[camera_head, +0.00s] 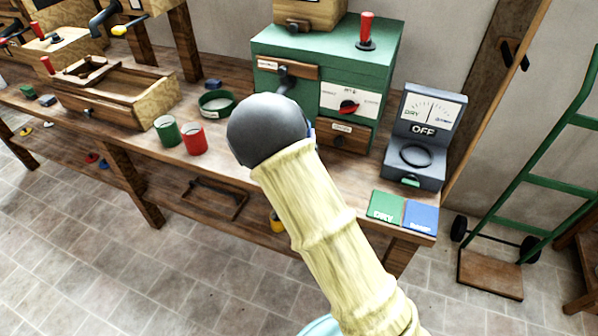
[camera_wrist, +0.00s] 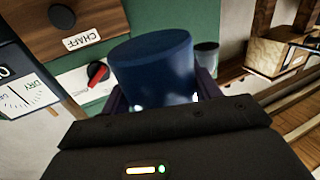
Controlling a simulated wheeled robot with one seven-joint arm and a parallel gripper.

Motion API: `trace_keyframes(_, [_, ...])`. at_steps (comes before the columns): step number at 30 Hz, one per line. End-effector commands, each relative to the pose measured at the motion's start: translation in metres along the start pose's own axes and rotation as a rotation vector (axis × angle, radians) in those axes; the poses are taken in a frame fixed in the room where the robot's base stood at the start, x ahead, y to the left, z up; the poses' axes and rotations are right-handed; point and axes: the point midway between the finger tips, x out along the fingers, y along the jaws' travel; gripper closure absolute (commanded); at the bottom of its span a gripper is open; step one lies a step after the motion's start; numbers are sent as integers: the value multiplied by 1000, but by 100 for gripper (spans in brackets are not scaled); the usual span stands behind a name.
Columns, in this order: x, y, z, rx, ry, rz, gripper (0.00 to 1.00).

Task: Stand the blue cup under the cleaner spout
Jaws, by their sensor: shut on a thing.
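The blue cup (camera_wrist: 155,68) fills the middle of the wrist view. My gripper (camera_wrist: 162,92) is shut on it, with a dark finger on each side. In the head view my arm hides the gripper and nearly all of the cup. The cleaner is a green box (camera_head: 322,50) on the bench, with a dark spout (camera_head: 286,76) on its front, left of the dial (camera_head: 348,106). The spout's lower end is close to my arm's dark joint in the picture. I cannot tell how far the cup is from the spout.
A green cup (camera_head: 166,132) and a red cup (camera_head: 195,139) stand left on the bench, near a round green dish (camera_head: 216,103). A grey meter (camera_head: 418,140) stands right, behind green (camera_head: 385,206) and blue (camera_head: 420,216) pads. A green hand truck (camera_head: 535,165) stands on the floor.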

Motion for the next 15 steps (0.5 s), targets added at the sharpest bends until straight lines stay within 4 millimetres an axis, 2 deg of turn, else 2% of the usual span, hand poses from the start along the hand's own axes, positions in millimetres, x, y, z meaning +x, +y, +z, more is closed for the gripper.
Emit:
trace_keyframes(4, [0,0,1,0,1,0,66])
trace_keyframes(7, [0,0,10,-1,-1,0,66])
trace_keyframes(15, [0,0,52,-2,-1,-1,66])
